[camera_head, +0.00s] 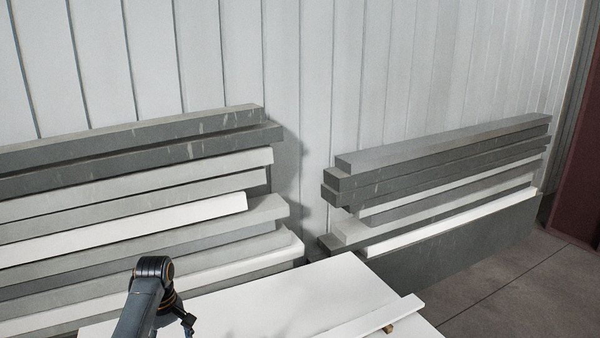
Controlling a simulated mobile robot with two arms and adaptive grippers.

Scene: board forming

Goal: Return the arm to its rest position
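My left arm rises at the lower left, over the left part of a white table (270,305). Its dark elbow-like joint is at the top, and a small black end part that seems to belong to my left gripper (187,322) hangs just right of it. That part is small and partly hidden, so I cannot tell whether its fingers are open or shut. No held object shows there. My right arm and gripper are not in view.
A white board (370,317) lies on the table's right part, with a small tan block (388,328) at its edge. Long grey and white beams are stacked behind at left (130,200) and right (440,175), along a pale panelled wall (330,60). Floor shows at right.

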